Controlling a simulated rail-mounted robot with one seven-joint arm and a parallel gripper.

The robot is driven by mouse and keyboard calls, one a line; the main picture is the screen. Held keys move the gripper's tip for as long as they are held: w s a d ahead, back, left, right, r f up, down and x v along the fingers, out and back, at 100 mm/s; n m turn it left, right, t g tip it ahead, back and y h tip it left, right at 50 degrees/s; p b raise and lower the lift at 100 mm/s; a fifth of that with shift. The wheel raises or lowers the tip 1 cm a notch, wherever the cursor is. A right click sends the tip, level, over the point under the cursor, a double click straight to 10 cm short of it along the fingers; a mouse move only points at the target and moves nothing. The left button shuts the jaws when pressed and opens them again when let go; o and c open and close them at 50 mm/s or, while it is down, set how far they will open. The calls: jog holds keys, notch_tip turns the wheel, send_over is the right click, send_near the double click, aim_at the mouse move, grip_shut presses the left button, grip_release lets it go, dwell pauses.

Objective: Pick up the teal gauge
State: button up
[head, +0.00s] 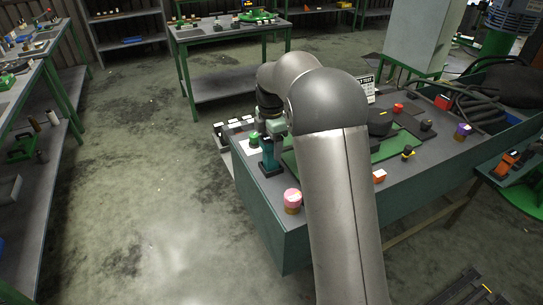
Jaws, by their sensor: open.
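A teal upright piece (269,152) on a dark base stands near the left edge of the green workbench (262,205); it looks like the teal gauge. My arm reaches over the bench from the front. My gripper (274,133) is just above and behind the teal piece, pointing down. Its fingers are small and partly hidden, but it appears open with nothing in it. Whether the fingers stand around the teal piece or only above it cannot be told from this view.
A pink-topped round part (292,198) stands nearer on the bench, and a green part (254,138) is left of my gripper. To the right are an orange block (379,176), a yellow-and-black part (408,152) and a purple-topped part (462,131). Open floor lies left.

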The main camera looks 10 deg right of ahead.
jog(key=shift+f, duration=0.7)
jog(key=shift+r, duration=0.1)
grip_shut()
jog(key=shift+r, duration=0.1)
